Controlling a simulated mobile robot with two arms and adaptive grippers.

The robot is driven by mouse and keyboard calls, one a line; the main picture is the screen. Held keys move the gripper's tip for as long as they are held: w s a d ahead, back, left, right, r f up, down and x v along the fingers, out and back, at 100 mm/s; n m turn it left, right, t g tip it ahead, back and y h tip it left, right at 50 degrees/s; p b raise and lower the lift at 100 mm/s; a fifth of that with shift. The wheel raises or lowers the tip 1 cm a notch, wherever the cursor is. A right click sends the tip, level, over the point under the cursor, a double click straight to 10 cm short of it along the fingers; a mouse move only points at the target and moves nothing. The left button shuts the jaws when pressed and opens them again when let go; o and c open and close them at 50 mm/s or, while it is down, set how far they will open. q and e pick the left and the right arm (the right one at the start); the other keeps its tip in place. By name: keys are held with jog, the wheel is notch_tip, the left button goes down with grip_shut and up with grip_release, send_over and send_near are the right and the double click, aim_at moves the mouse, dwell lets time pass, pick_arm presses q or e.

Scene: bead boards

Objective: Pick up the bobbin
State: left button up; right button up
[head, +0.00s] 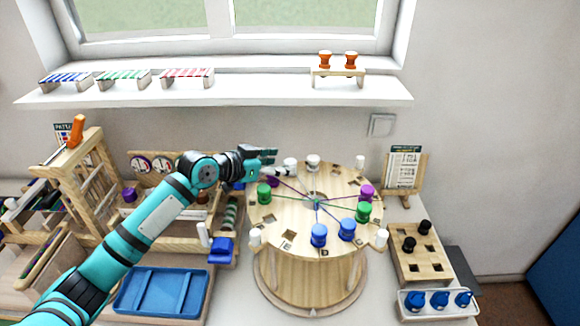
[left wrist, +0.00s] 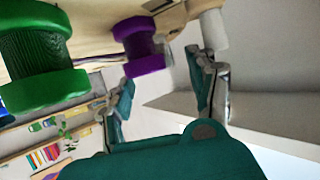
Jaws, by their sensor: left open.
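Several bobbins stand around the rim of a round wooden board (head: 290,215): a green bobbin (head: 264,193) at the left, a purple bobbin (head: 367,191) and another green bobbin (head: 363,211) at the right, and two blue bobbins (head: 319,235) at the front. The task does not say which bobbin. My left gripper (head: 266,161) is open and empty at the board's back left edge. In the left wrist view a purple bobbin (left wrist: 140,47) is close to the open fingers (left wrist: 166,95), apart from them. A green bobbin (left wrist: 40,58) is farther left. My right gripper is out of view.
White pegs (head: 382,237) stand around the board. A wooden rack (head: 425,262) with black pegs and a tray (head: 435,311) of blue pieces are at right. A blue tray (head: 160,291) lies at front left. A shelf (head: 240,92) runs along the back wall.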

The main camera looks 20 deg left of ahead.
aim_at(291, 161)
pick_arm(q)
jog(key=x, duration=0.1)
jog(key=p+x, duration=0.1)
jog(key=x, duration=0.2)
jog(key=shift+w+d+r+p, duration=0.15)
jog(key=shift+w+d+p, duration=0.15)
jog(key=shift+p, duration=0.05)
jog(key=shift+a, duration=0.15)
jog(key=shift+c, duration=1)
jog(key=c, duration=0.5)
grip_shut()
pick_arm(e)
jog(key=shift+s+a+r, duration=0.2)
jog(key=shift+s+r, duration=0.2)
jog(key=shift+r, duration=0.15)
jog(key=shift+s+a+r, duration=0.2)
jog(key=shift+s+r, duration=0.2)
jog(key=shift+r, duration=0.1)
